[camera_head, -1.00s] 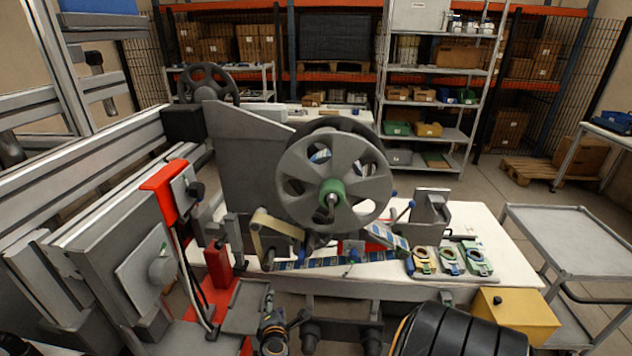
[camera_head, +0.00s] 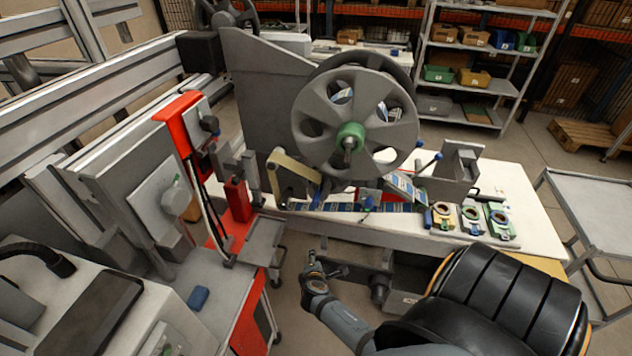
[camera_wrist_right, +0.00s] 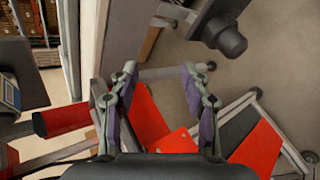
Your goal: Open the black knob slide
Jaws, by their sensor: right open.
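A black knob (camera_head: 210,124) sits on a small grey plate at the top of a red upright on the left. Another small black knob tops a red block (camera_head: 238,203) beside the reel machine. I cannot tell which one belongs to the slide. My right gripper (camera_head: 313,268) is in front of the machine, below and to the right of both, touching neither. The right wrist view shows its two fingers (camera_wrist_right: 159,72) apart with nothing between them. A red block with a dark end (camera_wrist_right: 62,119) lies left of the fingers there. My left gripper is not in view.
The large grey reel (camera_head: 352,125) stands above the white table (camera_head: 520,205). Several coloured parts (camera_head: 470,218) sit on its right side. A grey plate (camera_head: 175,198) with a round grey knob is at left. A grey cart (camera_head: 590,215) stands at right.

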